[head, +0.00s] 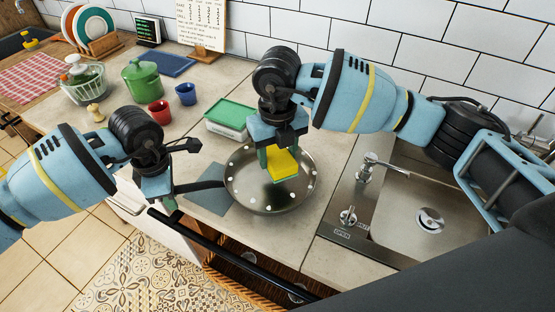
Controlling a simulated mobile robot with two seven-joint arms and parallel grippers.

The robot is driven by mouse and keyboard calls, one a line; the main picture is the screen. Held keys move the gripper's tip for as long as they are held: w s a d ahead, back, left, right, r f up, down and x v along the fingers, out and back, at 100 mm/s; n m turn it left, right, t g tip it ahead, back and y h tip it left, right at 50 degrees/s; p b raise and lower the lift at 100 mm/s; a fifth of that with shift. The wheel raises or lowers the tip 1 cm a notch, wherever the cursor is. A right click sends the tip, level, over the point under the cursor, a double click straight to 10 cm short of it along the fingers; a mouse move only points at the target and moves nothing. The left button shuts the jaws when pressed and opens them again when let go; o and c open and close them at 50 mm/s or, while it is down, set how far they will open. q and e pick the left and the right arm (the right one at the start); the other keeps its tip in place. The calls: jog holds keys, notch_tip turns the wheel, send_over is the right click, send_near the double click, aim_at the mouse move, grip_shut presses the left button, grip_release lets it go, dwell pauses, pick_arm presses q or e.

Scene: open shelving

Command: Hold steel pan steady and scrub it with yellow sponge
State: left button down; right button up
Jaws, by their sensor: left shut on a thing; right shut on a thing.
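The steel pan (246,200) lies on the counter left of the sink, with whitish spots on its inside. Its dark handle (203,186) points left. My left gripper (172,203) is shut at the end of the handle; its fingertips are partly hidden. My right gripper (279,143) is shut on the yellow sponge (283,164) and holds it upright over the pan's middle. I cannot tell for sure whether the sponge's lower end touches the pan.
A sink (430,222) with a tap (375,160) lies to the right. A green-lidded container (230,118) stands behind the pan. Red (159,112) and blue (186,94) cups, a green pot (142,80) and a dish basket (84,86) stand further back left. A dark rail (225,252) runs along the front edge.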

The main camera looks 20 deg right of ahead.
jog(key=shift+r, duration=1.15)
pick_arm(q)
jog(key=c, duration=1.2)
grip_release()
jog(key=shift+o, duration=0.2)
notch_tip(320, 180, up, 12)
